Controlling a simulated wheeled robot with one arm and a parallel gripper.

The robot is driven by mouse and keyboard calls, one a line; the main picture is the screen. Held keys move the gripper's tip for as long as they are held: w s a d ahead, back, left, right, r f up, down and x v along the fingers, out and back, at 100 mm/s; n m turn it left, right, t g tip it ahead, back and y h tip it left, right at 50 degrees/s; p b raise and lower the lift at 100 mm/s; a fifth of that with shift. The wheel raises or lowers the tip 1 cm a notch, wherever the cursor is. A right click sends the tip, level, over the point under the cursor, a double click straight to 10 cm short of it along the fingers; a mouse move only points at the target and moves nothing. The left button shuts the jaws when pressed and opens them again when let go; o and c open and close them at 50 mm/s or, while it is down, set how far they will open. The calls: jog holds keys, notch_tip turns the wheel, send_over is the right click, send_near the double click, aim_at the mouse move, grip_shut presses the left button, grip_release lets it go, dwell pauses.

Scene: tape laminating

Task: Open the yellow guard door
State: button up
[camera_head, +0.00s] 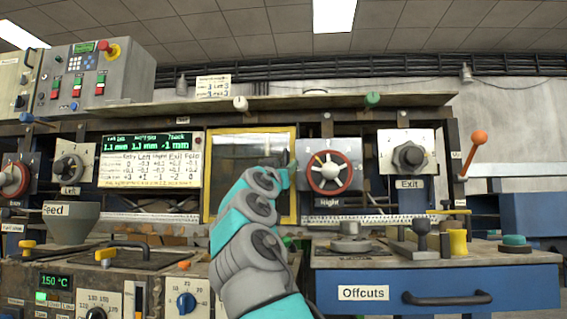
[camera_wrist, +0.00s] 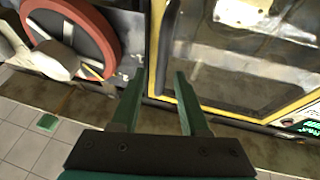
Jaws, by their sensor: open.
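The yellow guard door (camera_head: 250,131) is a yellow frame around a clear pane in the middle of the machine front, and it looks shut. My gripper (camera_head: 286,161) is at the door's right edge, and my arm covers its lower right part. In the wrist view the door's yellow edge (camera_wrist: 166,38) runs down toward the gap between the fingers of my gripper (camera_wrist: 159,78). The fingers are apart with nothing clearly held. I cannot tell whether they touch the door.
The red-rimmed Right handwheel (camera_head: 330,172) is close beside the gripper, also large in the wrist view (camera_wrist: 107,30). A display panel (camera_head: 150,160) is left of the door. The Exit knob (camera_head: 409,157) is farther right. The Offcuts drawer (camera_head: 520,285) is below right.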

jog(key=shift+c, duration=0.2)
grip_shut()
dwell(1.1)
